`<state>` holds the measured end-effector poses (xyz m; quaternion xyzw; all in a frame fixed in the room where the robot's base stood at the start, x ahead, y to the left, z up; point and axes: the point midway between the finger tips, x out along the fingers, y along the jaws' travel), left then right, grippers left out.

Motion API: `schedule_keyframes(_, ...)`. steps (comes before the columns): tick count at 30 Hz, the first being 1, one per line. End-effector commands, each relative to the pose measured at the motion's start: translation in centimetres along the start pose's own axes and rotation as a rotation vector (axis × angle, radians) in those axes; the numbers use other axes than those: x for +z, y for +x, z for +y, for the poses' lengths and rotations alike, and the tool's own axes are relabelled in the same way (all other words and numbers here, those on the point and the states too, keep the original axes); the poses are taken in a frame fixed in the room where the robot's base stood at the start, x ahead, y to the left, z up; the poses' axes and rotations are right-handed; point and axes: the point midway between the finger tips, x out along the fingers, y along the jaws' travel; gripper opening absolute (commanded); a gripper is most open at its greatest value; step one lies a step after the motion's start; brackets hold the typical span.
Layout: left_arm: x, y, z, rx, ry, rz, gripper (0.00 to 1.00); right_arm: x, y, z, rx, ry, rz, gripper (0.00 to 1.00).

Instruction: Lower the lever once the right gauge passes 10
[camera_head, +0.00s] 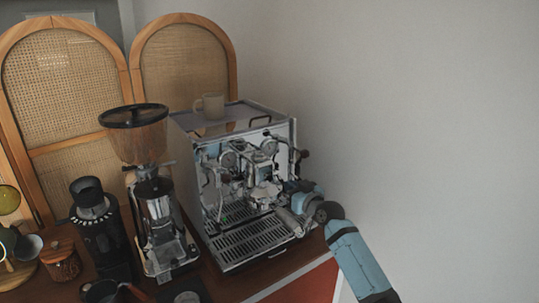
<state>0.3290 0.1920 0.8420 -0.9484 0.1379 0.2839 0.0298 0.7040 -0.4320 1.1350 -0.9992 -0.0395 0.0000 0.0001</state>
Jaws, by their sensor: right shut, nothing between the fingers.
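The chrome espresso machine (240,220) stands on the wooden counter. Its round left gauge (228,160) and right gauge (268,149) show on the front; both are too small for me to read a needle or number. The lever is among the chrome parts of the front, and I cannot make out its position for sure. My right gripper (282,198) is shut and empty, in front of the lower right of the machine's front. I cannot tell whether it touches any part. It hides some of the front there. My left gripper is not in view.
A cup (210,105) stands on top of the machine. A grinder with a brown hopper (136,135) stands close to the left, with a black grinder (97,230) beyond it. A wooden jar (60,262) is further left. A plain wall bounds the right.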

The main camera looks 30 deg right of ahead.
Motion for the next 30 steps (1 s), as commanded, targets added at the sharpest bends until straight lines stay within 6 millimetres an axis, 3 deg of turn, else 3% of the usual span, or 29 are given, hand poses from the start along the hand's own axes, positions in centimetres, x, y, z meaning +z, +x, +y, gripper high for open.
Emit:
schedule_keyframes(2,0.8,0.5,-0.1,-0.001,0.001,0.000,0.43,1.1,0.0,0.0,0.001,-0.001,0.000,0.00)
schedule_keyframes(10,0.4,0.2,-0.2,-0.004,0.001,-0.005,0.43,0.5,-0.4,0.1,0.001,-0.001,-0.001,0.00)
schedule_keyframes(22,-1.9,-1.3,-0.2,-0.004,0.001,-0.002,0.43,0.0,-7.6,0.0,0.001,-0.002,-0.002,0.00)
schedule_keyframes(30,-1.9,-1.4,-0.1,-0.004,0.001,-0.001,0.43,0.0,-8.6,0.0,0.000,0.000,0.001,0.00)
